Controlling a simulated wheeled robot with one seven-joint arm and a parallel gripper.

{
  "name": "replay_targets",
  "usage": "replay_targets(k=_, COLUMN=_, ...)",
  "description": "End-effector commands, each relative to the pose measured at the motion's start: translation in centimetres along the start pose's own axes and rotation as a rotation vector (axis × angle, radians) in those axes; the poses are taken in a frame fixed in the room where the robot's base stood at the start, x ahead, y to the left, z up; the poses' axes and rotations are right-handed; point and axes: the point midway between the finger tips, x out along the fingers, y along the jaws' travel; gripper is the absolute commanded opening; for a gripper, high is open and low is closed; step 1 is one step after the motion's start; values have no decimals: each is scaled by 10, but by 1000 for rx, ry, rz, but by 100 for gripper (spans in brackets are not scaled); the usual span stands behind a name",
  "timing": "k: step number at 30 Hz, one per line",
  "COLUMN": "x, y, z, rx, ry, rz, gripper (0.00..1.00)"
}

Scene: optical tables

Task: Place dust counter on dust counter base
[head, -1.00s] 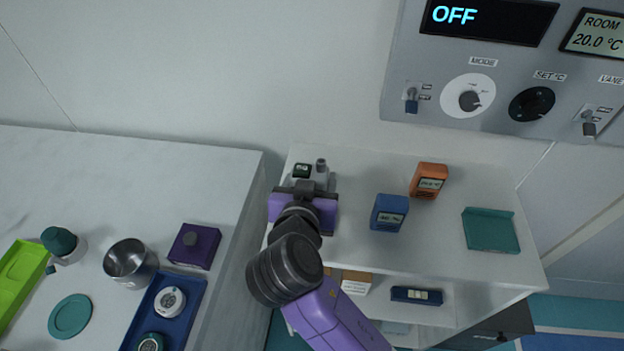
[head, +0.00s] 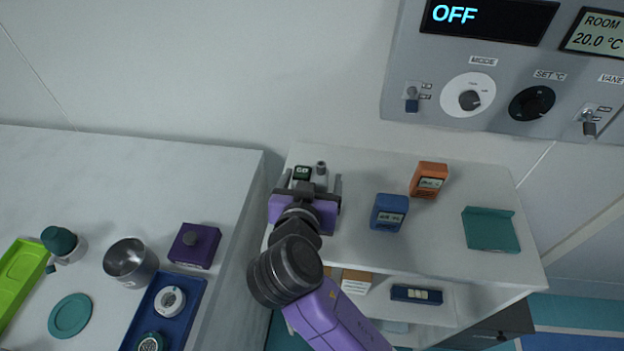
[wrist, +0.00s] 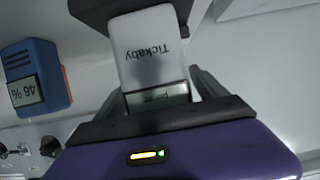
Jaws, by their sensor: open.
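The dust counter appears to be the pale device with a small dark display (head: 303,173) and a grey stub on top, at the back left of the shelf top. In the wrist view the white device (wrist: 150,50) shows the word "Tickaby" and a display. My gripper (head: 310,182) is open, with its fingers apart on either side of the device; I cannot tell whether either touches it. The gripper hides the device's lower part. The teal holder (head: 490,232) with a raised back edge, at the right of the shelf top, may be the base; it is empty.
A blue meter (head: 389,213) and an orange meter (head: 429,181) stand between the device and the teal holder. A control panel (head: 500,90) is on the wall above. The left table (head: 215,165) holds a purple box (head: 194,246) and a metal cup (head: 130,262).

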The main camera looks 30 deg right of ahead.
Motion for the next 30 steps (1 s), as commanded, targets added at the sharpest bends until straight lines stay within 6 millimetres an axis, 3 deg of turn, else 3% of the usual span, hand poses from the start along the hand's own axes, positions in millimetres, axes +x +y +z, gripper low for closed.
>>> replay_targets(k=18, x=-107, y=-1, z=0, rx=0, ry=1, rz=-4, gripper=82)
replay_targets(k=30, x=-121, y=0, z=-1, rx=0, ry=0, rz=0, gripper=82)
